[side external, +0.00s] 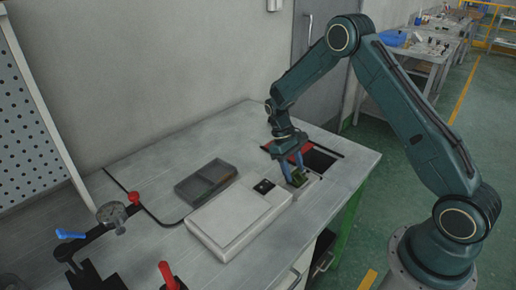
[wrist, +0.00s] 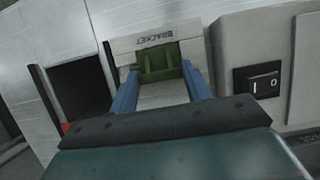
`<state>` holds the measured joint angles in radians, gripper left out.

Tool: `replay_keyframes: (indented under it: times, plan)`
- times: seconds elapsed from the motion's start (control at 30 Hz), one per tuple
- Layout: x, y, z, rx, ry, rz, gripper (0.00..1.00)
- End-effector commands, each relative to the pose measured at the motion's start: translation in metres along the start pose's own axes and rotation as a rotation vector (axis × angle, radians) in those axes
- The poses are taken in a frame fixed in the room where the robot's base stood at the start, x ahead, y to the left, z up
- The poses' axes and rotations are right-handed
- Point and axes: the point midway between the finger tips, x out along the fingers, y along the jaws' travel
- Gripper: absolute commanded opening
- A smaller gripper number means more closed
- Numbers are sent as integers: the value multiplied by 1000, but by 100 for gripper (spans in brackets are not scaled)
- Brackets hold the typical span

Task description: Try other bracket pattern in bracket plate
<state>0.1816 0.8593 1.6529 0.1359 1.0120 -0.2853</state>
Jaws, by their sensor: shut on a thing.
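My gripper (side external: 296,174) is at the bracket plate, its two blue fingers shut on a green bracket pattern (side external: 299,178). In the wrist view the pattern (wrist: 160,62) sits between the fingertips (wrist: 161,88), over the middle of the pale plate (wrist: 163,97). The plate carries the word BRACKET, upside down in this view. In the side view the plate (side external: 311,186) is partly hidden by my gripper. The pattern is at the plate's recess, but I cannot tell whether it is fully seated.
A dark square opening (side external: 320,159) with a red edge lies beside the plate; it also shows in the wrist view (wrist: 82,85). A pale machine (side external: 232,222) with a black switch (side external: 263,186) stands close on the other side. A dark two-part tray (side external: 206,183) and red-handled clamps (side external: 167,275) are farther left.

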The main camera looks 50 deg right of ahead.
Motion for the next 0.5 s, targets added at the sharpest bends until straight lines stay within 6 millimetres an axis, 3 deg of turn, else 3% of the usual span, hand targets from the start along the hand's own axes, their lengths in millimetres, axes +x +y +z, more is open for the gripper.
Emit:
replay_keyframes:
  times: [0.5]
  plan:
    - [-3,0,2,-1,-2,0,26]
